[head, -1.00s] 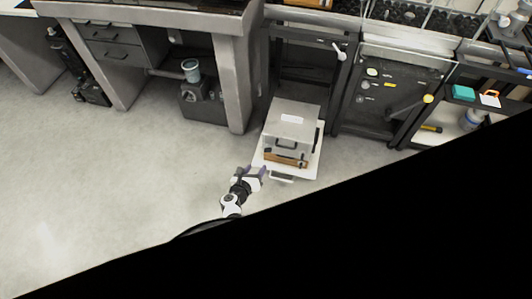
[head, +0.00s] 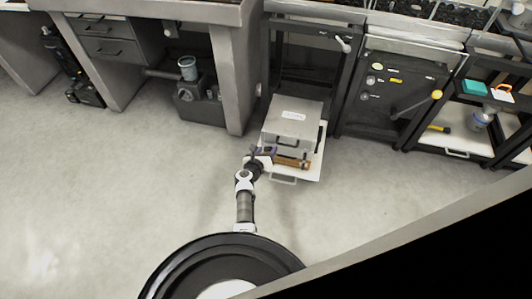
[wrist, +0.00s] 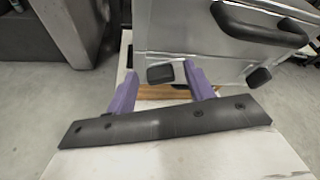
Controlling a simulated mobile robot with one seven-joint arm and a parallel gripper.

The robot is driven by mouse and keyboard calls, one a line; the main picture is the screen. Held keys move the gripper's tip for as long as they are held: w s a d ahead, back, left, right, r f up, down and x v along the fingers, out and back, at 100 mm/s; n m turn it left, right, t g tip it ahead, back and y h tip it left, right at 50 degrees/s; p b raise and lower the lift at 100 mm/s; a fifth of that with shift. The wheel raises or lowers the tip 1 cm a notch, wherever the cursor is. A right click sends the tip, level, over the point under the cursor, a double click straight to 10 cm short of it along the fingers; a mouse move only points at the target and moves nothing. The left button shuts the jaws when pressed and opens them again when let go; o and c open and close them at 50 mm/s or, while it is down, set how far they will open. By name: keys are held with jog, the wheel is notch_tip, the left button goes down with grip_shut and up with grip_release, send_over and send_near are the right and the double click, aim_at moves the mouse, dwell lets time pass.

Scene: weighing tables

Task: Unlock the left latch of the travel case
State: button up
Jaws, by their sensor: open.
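The travel case (head: 296,110) is a silver box on a pull-out white shelf in the head view. In the wrist view its metal front (wrist: 215,50) fills the upper right, with a black handle (wrist: 262,24). The left latch (wrist: 160,74) is a small black tab low on the front. A second black latch (wrist: 258,77) sits to its right. My gripper (head: 263,152) is at the case's front left corner. In the wrist view its purple fingers (wrist: 159,71) are open, one on each side of the left latch. I cannot tell whether they touch it.
The white shelf (head: 312,173) juts out under the case and has a front handle. A brown wooden piece (head: 292,163) lies below the case front. A grey bench leg (head: 230,80) stands close on the left. The floor in front is clear.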

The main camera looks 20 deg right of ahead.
jog(key=shift+c, duration=0.2)
jog(key=c, duration=0.9)
jog(key=m+t+y, duration=0.1)
jog(key=m+y, duration=0.1)
jog(key=m, duration=0.1)
jog(key=shift+s+d, duration=0.15)
jog(key=shift+c, duration=0.2)
jog(key=o, duration=1)
jog(key=shift+s+r+p, duration=0.1)
jog(key=shift+r+p, duration=0.05)
jog(key=shift+p, duration=0.2)
